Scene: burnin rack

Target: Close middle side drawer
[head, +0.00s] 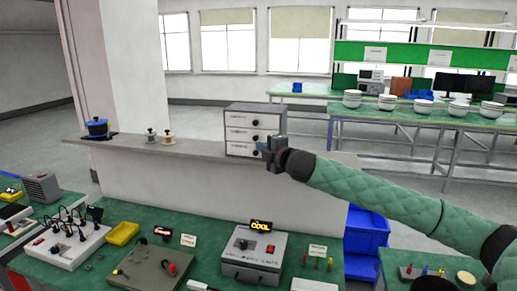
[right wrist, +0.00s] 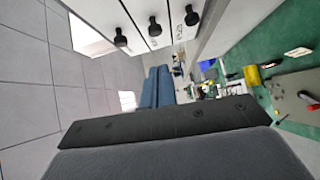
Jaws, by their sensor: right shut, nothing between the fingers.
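A small grey cabinet (head: 257,108) with three white drawers and black round knobs stands on a ledge in the head view. The middle drawer (head: 238,134) looks about flush with the others; I cannot tell whether a small gap remains. Three knobs also show at the top of the right wrist view, the middle knob (right wrist: 154,28) between the other two. My right gripper (head: 262,146) is at the cabinet's lower right front, covering part of the bottom drawer. Its blue fingers (right wrist: 156,88) are shut and empty, apart from the knobs in the wrist view. My left gripper is not in view.
Blue bins (head: 366,230) stand to the right.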

